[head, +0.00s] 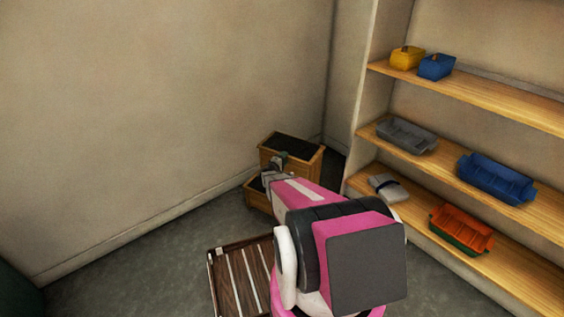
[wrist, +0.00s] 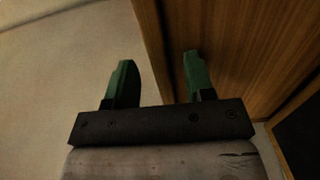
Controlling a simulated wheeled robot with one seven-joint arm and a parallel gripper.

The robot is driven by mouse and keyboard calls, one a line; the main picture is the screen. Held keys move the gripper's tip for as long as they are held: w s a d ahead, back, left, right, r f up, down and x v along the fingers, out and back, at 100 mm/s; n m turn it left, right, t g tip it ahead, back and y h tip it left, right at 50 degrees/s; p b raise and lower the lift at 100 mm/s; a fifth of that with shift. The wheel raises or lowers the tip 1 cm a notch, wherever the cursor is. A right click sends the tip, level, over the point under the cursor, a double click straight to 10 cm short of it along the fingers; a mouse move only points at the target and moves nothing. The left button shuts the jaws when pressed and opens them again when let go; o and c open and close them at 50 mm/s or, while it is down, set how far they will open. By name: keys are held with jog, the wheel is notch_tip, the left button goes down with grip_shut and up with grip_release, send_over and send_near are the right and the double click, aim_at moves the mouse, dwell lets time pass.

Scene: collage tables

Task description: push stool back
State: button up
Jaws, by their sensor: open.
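The stool looks like the two-step wooden piece with dark treads (head: 305,160) in the corner by the wall and the shelves. My arm hides part of its lower step. My gripper (head: 280,160) is over the stool in the head view. In the wrist view my gripper (wrist: 158,82) is open, its two green fingers apart with nothing between them. The stool's wooden side (wrist: 235,50) fills the upper right there, behind the right finger. A dark tread (wrist: 304,135) shows at the lower right. I cannot tell whether a finger touches the wood.
A shelf unit (head: 480,90) stands on the right with yellow, blue, grey and orange bins. A folded grey item (head: 388,188) lies on its lowest shelf. A dark slatted wooden thing (head: 238,280) is on the floor in front. Bare floor (head: 130,270) lies to the left.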

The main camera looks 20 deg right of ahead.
grip_shut()
dwell(1.4)
